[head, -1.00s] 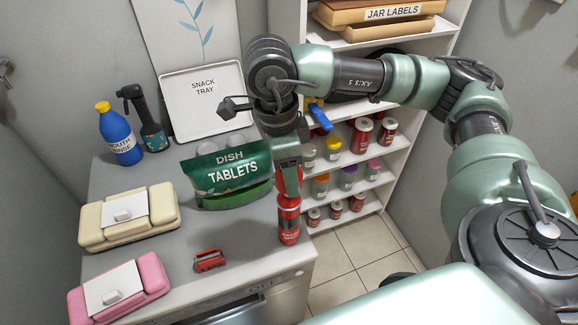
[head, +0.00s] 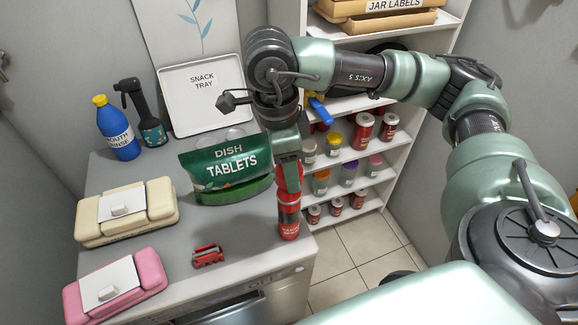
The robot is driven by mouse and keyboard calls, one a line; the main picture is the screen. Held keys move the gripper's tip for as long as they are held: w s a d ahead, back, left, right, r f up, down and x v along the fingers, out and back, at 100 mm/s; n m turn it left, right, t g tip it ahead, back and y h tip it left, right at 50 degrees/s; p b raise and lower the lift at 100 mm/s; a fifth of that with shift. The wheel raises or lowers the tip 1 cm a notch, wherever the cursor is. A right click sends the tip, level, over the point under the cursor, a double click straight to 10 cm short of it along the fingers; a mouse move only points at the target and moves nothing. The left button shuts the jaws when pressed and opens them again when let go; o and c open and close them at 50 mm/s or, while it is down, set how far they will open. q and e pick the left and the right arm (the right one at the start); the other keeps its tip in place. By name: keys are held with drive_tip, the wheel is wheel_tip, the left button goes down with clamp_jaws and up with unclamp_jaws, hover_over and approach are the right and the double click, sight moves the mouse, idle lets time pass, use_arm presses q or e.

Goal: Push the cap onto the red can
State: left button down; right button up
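The red can (head: 289,226) stands upright near the counter's right front edge, with a grey band around its upper part. A red part (head: 289,179) above the band looks like the cap. It lines up with the can, and I cannot see a gap between them. My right gripper (head: 288,163) points down from above at this red top. Its fingers are mostly hidden by the hand and the red part, so I cannot tell whether they grip it. My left gripper is not in view.
A green dish tablets bag (head: 225,166) stands just left of the can. A small red object (head: 208,256), cream case (head: 156,199) and pink case (head: 147,270) lie further left. A blue bottle (head: 118,134), spray bottle (head: 146,119) and snack tray (head: 203,112) are behind.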

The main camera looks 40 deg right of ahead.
drive_tip(key=shift+b, duration=0.35)
idle(0.5)
drive_tip(key=shift+f+b, duration=0.8)
drive_tip(key=shift+b, duration=0.1)
drive_tip(key=shift+f+b, duration=0.75)
drive_tip(key=shift+b, duration=0.45)
idle(1.4)
drive_tip(key=shift+f+b, duration=0.8)
idle(0.6)
drive_tip(key=o, duration=1.4)
drive_tip(key=shift+o, duration=0.2)
drive_tip(key=shift+r, duration=0.15)
drive_tip(key=r, duration=0.7)
drive_tip(key=shift+w+a+r, duration=0.2)
drive_tip(key=shift+a+r, duration=0.1)
drive_tip(key=shift+a, duration=0.1)
